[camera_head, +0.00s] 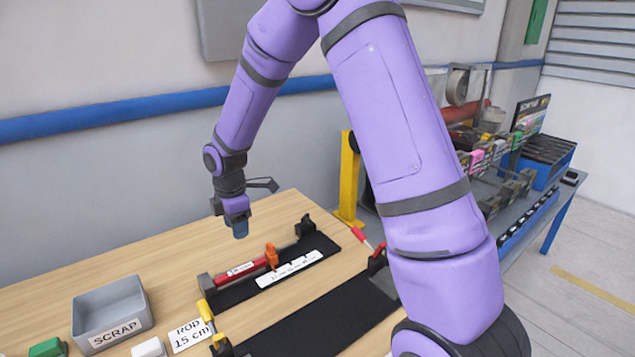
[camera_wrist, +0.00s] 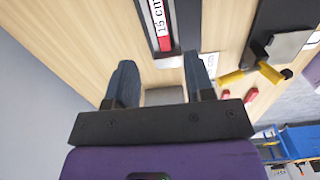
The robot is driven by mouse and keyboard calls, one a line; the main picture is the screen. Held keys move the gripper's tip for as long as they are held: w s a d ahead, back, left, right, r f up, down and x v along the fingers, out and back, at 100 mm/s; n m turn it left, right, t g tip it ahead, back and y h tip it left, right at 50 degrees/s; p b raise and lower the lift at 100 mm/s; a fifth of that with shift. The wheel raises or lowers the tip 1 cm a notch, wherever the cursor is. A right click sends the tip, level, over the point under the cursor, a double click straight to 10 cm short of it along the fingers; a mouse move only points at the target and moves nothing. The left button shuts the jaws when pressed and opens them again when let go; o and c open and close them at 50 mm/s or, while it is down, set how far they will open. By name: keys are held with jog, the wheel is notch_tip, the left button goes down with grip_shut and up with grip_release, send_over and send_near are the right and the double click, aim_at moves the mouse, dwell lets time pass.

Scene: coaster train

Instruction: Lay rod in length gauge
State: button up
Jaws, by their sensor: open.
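The red rod (camera_head: 238,271) with a white label lies along the length gauge (camera_head: 235,293), a black strip with a printed white scale. Its left end is by a grey end block (camera_head: 206,284), and an orange slider (camera_head: 271,256) stands at its right end. Whether the rod touches either is unclear. My gripper (camera_head: 238,232) hangs above the table behind the gauge, apart from the rod. In the wrist view its two fingers (camera_wrist: 160,82) are spread with nothing held between them. A red piece labelled 15 cm (camera_wrist: 158,22) shows beyond them, cut by the frame edge.
A grey SCRAP bin (camera_head: 112,311) stands at the front left, beside a ROD 15 cm card (camera_head: 190,335). A second black base (camera_head: 325,318) with yellow-handled and red-handled clamps lies nearer. My arm hides part of the right side. The wood behind the gauge is clear.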

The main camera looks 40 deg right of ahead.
jog(key=s+d+r+m+t, duration=0.15)
jog(key=s+r+m, duration=0.25)
jog(key=s+r, duration=0.4)
jog(key=s+d+r+m+t, duration=0.1)
jog(key=s+d+r+m, duration=0.3)
jog(key=r, duration=0.7)
jog(key=s+r+m+t, duration=0.1)
jog(key=s+r+m, duration=0.1)
jog(key=s, duration=0.4)
jog(key=s+r+m, duration=0.2)
jog(key=s+m, duration=0.2)
jog(key=s, duration=0.3)
jog(key=s+d+r+m+t, duration=0.1)
jog(key=s+r+m, duration=0.1)
jog(key=s, duration=0.4)
jog(key=shift+s+m+t, duration=0.35)
jog(key=shift+m, duration=0.45)
jog(key=shift+d+r, duration=0.1)
